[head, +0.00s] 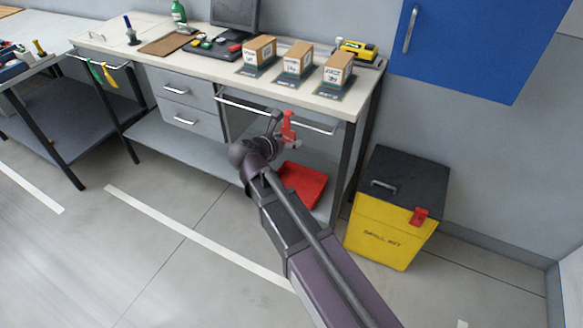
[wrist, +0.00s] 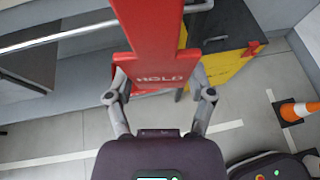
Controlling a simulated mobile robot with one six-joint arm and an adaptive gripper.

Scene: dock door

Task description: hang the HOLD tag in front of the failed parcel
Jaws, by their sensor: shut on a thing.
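My gripper (wrist: 160,92) is shut on the red HOLD tag (wrist: 158,74), with a finger on each side of its wide lettered end. In the head view the tag (head: 289,128) is upright, close to the metal rail (head: 262,111) on the bench front, below the parcels. I cannot tell whether it touches the rail. Three brown parcels stand in a row on dark mats on the bench: a left one (head: 260,50), a middle one (head: 297,59) and a right one (head: 337,70). Their labels are too small to read, so I cannot tell which one failed.
A yellow spill kit box (head: 387,238) with a dark lid stands right of the bench. A red tray (head: 301,186) is under the bench. A blue cabinet (head: 465,45) hangs at the upper right. An orange cone (wrist: 298,111) stands on the floor. The front floor is clear.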

